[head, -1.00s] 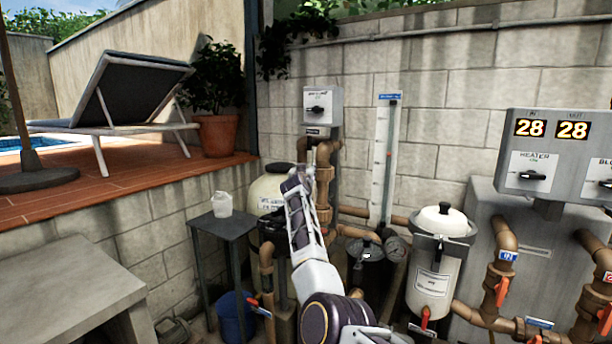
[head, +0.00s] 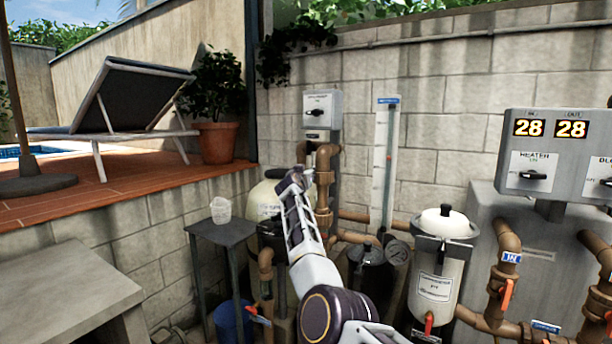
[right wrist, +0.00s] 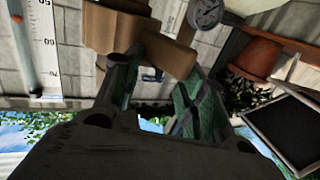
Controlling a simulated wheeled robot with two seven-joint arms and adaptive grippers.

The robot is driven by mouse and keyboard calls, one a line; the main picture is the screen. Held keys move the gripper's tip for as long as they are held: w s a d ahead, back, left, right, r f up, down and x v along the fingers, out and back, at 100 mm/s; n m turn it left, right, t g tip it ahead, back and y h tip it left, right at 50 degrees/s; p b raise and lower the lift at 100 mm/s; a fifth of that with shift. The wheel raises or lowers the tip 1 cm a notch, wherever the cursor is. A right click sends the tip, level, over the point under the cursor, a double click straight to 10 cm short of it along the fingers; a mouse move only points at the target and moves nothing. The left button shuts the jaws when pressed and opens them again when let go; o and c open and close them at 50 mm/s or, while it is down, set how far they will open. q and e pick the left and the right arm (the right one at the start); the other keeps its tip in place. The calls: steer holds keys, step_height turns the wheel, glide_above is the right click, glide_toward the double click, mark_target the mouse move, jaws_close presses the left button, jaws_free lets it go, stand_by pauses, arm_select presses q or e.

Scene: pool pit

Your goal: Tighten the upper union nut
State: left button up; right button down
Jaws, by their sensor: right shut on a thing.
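The brown vertical pipe (head: 323,196) stands against the block wall with thicker union fittings along it. The upper union nut (head: 325,178) is the thicker brown ring on its upper part, partly hidden by my right gripper (head: 298,178). My right arm reaches up from the bottom of the head view, and its gripper is at the left side of the pipe. In the right wrist view the picture is upside down. Brown fitting parts (right wrist: 165,55) sit between and beyond the two fingers, which are closed on the nut. The exact contact is hidden. My left gripper is not in view.
A grey switch box (head: 322,110) is above the pipe. A cream tank (head: 268,195) is behind my gripper, left of the pipe. A white gauge board (head: 385,150) and a white canister (head: 440,270) stand to the right. A small table (head: 222,232) is at left.

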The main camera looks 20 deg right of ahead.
steer(key=shift+a+r, duration=0.1)
steer(key=shift+r, duration=1.2)
steer(key=c, duration=1.5)
jaws_free()
steer(key=shift+o, duration=0.2)
steer(key=shift+w+a+f, duration=0.2)
steer(key=shift+w+f, duration=0.4)
steer(key=shift+f, duration=0.15)
steer(key=shift+s, duration=0.15)
steer(key=shift+f, duration=0.25)
